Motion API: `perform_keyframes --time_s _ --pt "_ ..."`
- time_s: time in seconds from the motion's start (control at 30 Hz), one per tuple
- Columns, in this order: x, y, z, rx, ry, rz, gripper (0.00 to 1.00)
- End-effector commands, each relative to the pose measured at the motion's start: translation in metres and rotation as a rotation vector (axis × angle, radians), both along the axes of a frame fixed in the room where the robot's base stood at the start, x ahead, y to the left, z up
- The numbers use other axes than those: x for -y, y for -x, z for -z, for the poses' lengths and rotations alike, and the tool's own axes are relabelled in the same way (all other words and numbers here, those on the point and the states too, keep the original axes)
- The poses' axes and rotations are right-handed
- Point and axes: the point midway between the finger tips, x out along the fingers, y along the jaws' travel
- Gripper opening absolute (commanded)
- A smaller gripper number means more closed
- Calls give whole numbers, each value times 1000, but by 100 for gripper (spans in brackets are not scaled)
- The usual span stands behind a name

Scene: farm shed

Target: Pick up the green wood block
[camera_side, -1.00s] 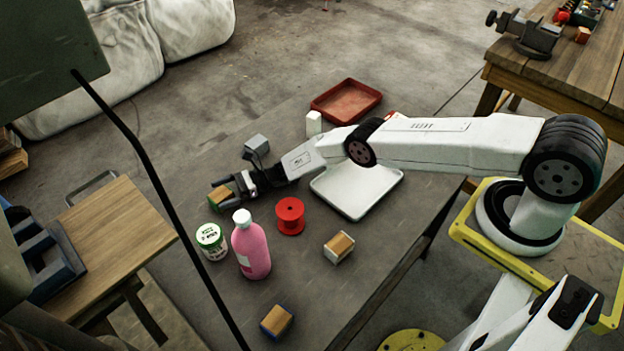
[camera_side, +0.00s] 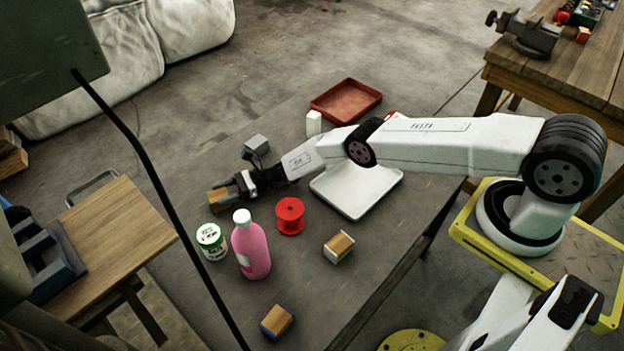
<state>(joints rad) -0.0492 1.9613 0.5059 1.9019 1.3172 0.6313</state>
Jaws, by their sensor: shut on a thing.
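The green wood block (camera_side: 219,199) is at the far left end of my arm, a small wooden block with a green side partly showing. My gripper (camera_side: 233,189) is shut on it, with dark fingers at its right side. The block is at or just above the grey table top; I cannot tell whether it touches the table. The fingers hide part of it.
A green-and-white can (camera_side: 211,241), a pink bottle (camera_side: 250,247) and a red spool (camera_side: 290,215) stand nearby. A white-sided block (camera_side: 339,246) and a blue-sided block (camera_side: 277,321) lie nearer.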

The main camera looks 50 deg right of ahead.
Motion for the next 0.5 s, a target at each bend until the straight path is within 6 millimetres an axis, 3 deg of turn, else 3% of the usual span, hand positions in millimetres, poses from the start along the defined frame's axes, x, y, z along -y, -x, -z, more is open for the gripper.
perform_keyframes --time_s 0.5 --pt "0 -1 -11 -1 0 -1 3"
